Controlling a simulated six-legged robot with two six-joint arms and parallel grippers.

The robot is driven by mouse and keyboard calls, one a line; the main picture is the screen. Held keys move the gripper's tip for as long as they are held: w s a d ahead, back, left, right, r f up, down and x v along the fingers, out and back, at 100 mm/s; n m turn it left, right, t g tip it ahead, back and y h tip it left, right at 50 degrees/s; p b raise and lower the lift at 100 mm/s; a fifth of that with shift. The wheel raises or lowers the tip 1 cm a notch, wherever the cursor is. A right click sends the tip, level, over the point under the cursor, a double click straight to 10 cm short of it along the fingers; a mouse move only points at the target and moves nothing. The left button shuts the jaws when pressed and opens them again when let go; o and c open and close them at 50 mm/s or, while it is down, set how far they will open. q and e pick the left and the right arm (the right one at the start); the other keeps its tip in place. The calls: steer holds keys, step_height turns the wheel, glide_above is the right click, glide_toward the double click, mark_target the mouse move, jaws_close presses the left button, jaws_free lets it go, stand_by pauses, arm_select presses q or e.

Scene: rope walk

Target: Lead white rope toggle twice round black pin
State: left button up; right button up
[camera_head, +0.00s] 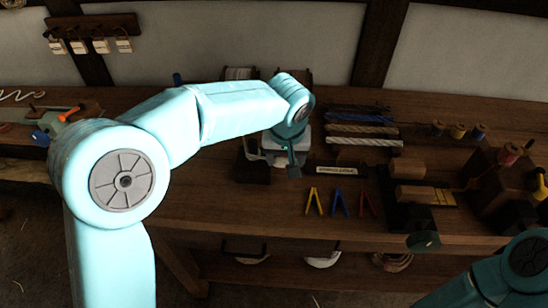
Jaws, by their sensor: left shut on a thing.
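My left arm reaches in from the left and bends down over the bench, with my left gripper (287,165) low over the middle of the bench. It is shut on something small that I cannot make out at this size. A pale curved piece (255,157) shows just left of it, partly hidden by my wrist; I cannot tell whether it is rope. I cannot pick out the black pin or the white rope toggle for certain. My right arm enters at the lower right; its gripper is out of the picture.
Coloured rope lengths (362,129) lie at the back of the bench (270,220). Yellow, blue and red clips (340,203) lie in front of a nameplate (341,170). Wooden blocks (408,168) and spools (458,131) stand to the right. A white wavy rope (18,96) lies far left.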

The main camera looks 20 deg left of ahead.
arm_select(q)
steer(key=shift+w+d, duration=0.15)
steer(key=shift+w, duration=0.55)
steer(key=shift+s+d, duration=0.1)
steer(key=shift+d, duration=1.1)
steer(key=shift+f, duration=0.15)
steer(key=shift+f+b, duration=2.6)
steer(key=shift+f, duration=0.65)
steer(key=o, duration=1.1)
